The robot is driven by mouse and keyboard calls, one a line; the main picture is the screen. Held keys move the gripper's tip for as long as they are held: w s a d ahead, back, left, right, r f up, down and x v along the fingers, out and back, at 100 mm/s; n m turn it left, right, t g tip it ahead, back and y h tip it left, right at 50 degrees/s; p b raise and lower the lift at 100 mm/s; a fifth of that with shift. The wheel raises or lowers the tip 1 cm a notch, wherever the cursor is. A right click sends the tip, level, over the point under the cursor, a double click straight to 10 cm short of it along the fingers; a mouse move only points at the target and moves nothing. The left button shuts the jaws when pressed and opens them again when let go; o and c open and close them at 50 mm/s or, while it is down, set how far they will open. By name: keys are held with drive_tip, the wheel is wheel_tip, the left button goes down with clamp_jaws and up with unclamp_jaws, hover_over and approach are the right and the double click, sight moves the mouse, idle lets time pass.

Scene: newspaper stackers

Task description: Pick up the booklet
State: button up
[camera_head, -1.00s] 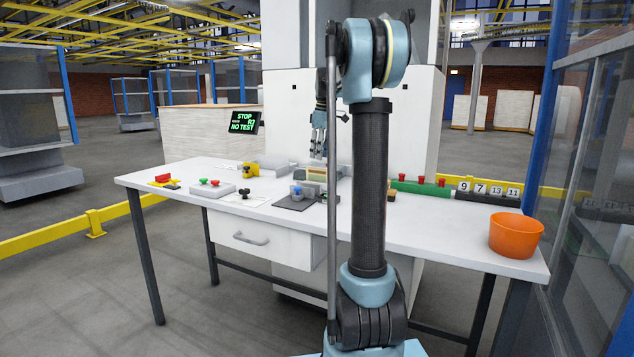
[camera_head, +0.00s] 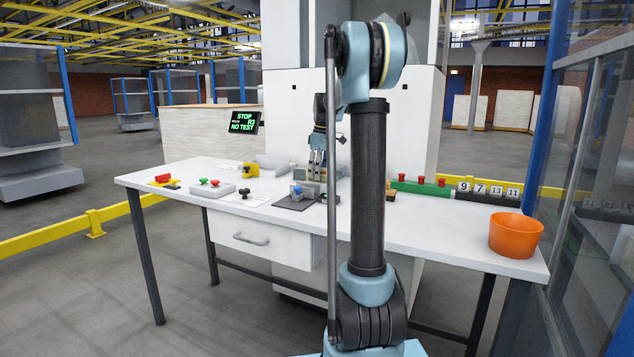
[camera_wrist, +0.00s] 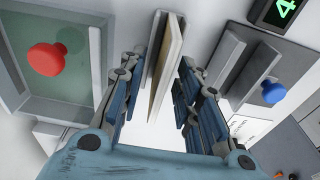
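The booklet (camera_wrist: 169,60) is a thin upright slab with a tan face and pale edges in the wrist view. My gripper (camera_wrist: 161,70) is open there, with its blue-padded fingers on either side of the booklet. Gaps show between the booklet and both finger sets. In the head view my gripper (camera_head: 316,172) points down at the back middle of the white table. The booklet is mostly hidden behind the fingers there.
A grey holder with a blue knob (camera_wrist: 273,91) is right of the fingers. A tray with a red knob (camera_wrist: 46,60) is to the left. An orange bucket (camera_head: 515,236) stands at the table's right end. The table front (camera_head: 420,228) is clear.

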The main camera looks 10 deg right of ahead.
clamp_jaws()
drive_tip(key=shift+r, duration=0.1)
